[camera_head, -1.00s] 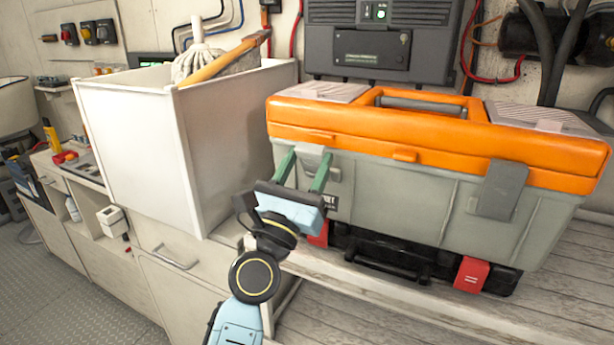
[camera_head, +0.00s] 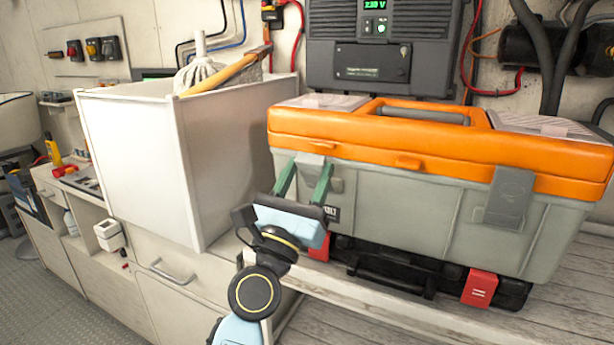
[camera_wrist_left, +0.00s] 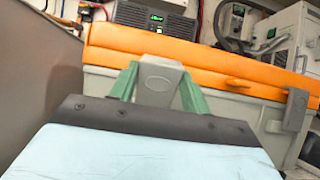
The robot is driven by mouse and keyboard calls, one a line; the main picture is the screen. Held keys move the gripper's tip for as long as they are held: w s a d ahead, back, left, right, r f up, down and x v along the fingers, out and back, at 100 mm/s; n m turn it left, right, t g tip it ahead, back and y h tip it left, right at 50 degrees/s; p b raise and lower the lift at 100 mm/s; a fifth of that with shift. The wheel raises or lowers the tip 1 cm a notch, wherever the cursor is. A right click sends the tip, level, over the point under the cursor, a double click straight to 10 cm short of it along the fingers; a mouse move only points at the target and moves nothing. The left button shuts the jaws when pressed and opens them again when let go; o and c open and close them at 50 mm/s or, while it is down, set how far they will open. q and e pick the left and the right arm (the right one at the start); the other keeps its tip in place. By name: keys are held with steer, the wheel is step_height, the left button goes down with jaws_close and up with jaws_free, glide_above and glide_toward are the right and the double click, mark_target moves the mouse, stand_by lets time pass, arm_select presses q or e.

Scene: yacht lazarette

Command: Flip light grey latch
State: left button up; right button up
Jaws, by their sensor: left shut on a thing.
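The toolbox has a grey body (camera_head: 400,205) and an orange lid (camera_head: 350,138). The light grey latch (camera_head: 309,164) is on its front left, hanging at the lid edge. My left gripper (camera_head: 306,178) has its green fingers on either side of this latch and is shut on it. The left wrist view shows the latch (camera_wrist_left: 158,84) between the two fingers (camera_wrist_left: 158,92); its lower end is hidden behind the gripper body. A second, darker grey latch (camera_head: 508,197) lies flat against the front right of the toolbox. My right gripper is not in view.
A white bin (camera_head: 140,160) with a mop head and wooden handle stands close left of the toolbox. A black case with red clasps (camera_head: 479,288) sits beneath the toolbox on the wooden bench (camera_head: 400,318). A dark grey power unit (camera_head: 375,60) is on the wall behind.

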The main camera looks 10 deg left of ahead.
arm_select(q)
steer(key=o, duration=1.4)
steer(key=shift+s+f, duration=0.15)
steer(key=shift+s, duration=0.05)
steer(key=b+v, duration=0.3)
steer(key=v, duration=1)
steer(key=shift+b, duration=0.3)
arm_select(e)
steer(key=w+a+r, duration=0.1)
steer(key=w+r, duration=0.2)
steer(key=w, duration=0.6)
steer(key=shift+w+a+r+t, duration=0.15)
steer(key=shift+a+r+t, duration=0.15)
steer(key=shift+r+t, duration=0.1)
arm_select(q)
steer(key=shift+c, duration=0.5)
